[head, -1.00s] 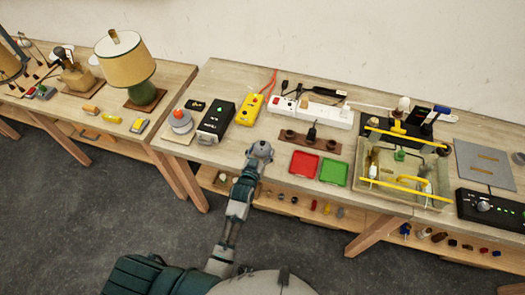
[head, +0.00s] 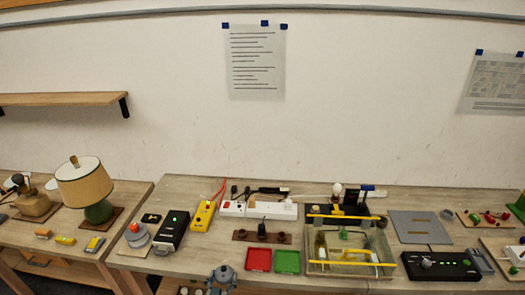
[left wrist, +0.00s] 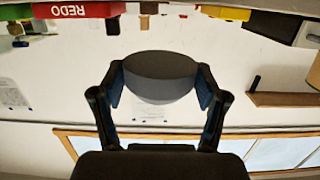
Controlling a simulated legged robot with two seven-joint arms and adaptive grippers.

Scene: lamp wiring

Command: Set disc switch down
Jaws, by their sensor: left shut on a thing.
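The disc switch (left wrist: 160,76) is a dark grey round disc, held between the two fingertips of my left gripper (left wrist: 160,85) in the left wrist view. In the head view my left gripper (head: 222,272) is at the bottom edge, by the workbench's front edge, left of the red tray (head: 258,260). The green tray (head: 287,262) lies right beside the red one. The red tray's front, lettered REDO, shows upside down in the left wrist view (left wrist: 80,9). My right gripper is in neither view.
A black box (head: 171,232) with a green light and a yellow device (head: 203,216) stand left of the trays. A brown socket strip (head: 262,237) lies behind them. A bin with yellow bars (head: 315,255) stands to their right. A lamp (head: 85,190) is at far left.

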